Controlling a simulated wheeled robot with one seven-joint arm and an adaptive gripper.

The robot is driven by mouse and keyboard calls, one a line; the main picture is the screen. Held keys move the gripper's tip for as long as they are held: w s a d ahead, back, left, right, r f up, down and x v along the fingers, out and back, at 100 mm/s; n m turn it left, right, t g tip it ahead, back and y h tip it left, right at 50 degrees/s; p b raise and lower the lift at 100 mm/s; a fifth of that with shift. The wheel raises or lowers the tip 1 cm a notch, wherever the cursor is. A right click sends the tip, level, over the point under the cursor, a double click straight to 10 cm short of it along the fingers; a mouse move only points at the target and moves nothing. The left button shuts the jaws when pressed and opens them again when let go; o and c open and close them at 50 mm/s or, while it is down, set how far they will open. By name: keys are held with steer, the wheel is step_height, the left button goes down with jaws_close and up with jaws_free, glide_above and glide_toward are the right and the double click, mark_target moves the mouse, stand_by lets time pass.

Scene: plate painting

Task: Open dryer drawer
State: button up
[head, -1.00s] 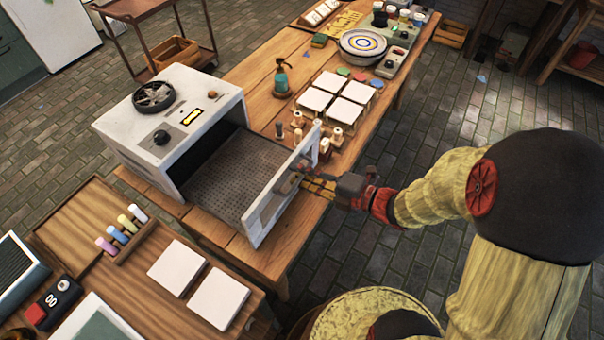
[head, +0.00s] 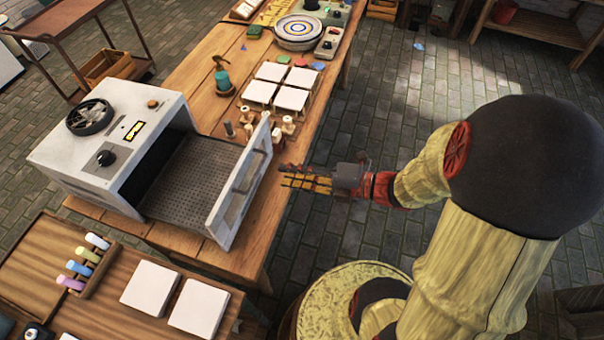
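The dryer (head: 125,150) is a white box on the wooden table, with a round fan on top, a black knob and a small yellow display. Its drawer (head: 195,178) is pulled well out toward the right, showing a dark perforated, empty floor. The white drawer front (head: 222,217) stands upright at the outer end and carries a bar handle (head: 243,172). My gripper (head: 283,175) is just right of the drawer front, apart from the handle. Its fingers look spread, with nothing between them.
Wooden spools (head: 283,128), white square tiles (head: 290,99) and a painting wheel (head: 300,29) lie farther back on the table. A lower table in front holds marker pens (head: 85,260) and two white tiles (head: 150,287). Open brick floor lies to the right.

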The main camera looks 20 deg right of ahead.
steer(key=shift+v, duration=1.35)
